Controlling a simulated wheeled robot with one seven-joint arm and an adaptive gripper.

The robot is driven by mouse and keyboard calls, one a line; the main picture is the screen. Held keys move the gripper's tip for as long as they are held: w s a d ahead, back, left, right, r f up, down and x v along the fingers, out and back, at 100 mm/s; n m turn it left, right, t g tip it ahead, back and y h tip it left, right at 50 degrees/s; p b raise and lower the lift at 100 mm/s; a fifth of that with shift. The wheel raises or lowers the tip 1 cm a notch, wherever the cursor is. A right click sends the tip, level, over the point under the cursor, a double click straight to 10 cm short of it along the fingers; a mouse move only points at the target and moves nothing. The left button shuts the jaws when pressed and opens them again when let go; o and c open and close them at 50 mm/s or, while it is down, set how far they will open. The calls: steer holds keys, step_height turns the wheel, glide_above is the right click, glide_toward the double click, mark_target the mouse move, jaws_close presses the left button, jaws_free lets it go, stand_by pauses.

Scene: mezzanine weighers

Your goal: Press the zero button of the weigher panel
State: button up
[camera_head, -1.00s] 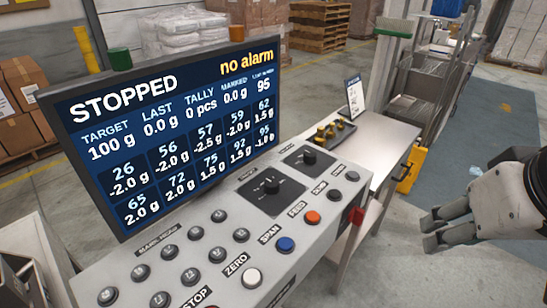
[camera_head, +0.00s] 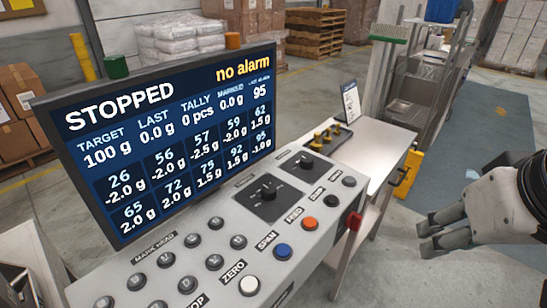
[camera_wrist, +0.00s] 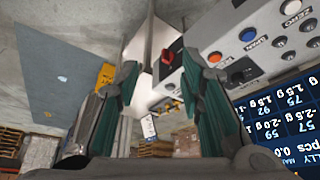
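The weigher panel (camera_head: 212,222) is a grey sloped console in front of me. Its zero button (camera_head: 249,285) is white and round, beside the ZERO label near the bottom of the head view. It also shows in the wrist view (camera_wrist: 291,6), cut by the top edge. My gripper (camera_head: 426,236) hangs in the air at the right of the head view, well to the right of the panel and touching nothing. In the wrist view its two fingers (camera_wrist: 158,72) stand apart with nothing held between them.
A blue button (camera_head: 283,251), an orange button (camera_head: 309,224) and several dark buttons share the panel. A red switch (camera_head: 354,220) juts from its right end. The display (camera_head: 170,135) reads STOPPED and no alarm. A side table (camera_head: 385,140) stands behind; floor under my gripper is clear.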

jaws_close()
stand_by(1.1)
